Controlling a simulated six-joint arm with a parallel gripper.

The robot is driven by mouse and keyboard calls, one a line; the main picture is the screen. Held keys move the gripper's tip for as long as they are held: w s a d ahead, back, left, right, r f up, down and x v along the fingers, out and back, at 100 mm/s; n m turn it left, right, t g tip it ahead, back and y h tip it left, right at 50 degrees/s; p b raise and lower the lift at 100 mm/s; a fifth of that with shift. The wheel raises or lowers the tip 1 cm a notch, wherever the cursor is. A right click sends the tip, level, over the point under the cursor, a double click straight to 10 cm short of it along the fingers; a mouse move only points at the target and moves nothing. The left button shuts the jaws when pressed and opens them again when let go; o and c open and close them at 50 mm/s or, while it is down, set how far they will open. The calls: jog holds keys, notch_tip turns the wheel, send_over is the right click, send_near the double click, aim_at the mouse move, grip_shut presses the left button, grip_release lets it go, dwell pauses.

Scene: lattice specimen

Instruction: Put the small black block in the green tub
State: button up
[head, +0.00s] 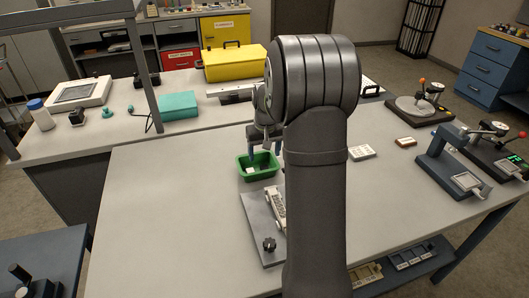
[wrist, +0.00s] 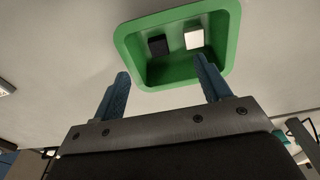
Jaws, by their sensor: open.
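The green tub (head: 243,172) stands on the table just left of my arm in the head view. It also shows at the top of the wrist view (wrist: 232,45). The small black block (wrist: 158,45) lies inside the tub, beside a white block (wrist: 194,38), with a gap between them. In the head view I can make out only the white block (head: 250,170) in the tub. My gripper (wrist: 162,68) is open, its blue fingers spread and nothing between them. In the head view its fingers (head: 264,151) are over the tub's far side, partly hidden by my arm.
A grey plate (head: 256,222) with a black knob (head: 269,244) lies in front of the tub. The table's left part is clear.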

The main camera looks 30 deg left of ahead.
jog(key=shift+r, duration=2.35)
jog(key=shift+r, duration=0.1)
notch_tip(320, 180, up, 17)
jog(key=s+d, duration=0.1)
jog(key=shift+s, duration=0.15)
jog(key=shift+d, duration=0.1)
send_over(265, 167)
notch_tip(265, 167, down, 18)
jog(key=shift+r, duration=0.2)
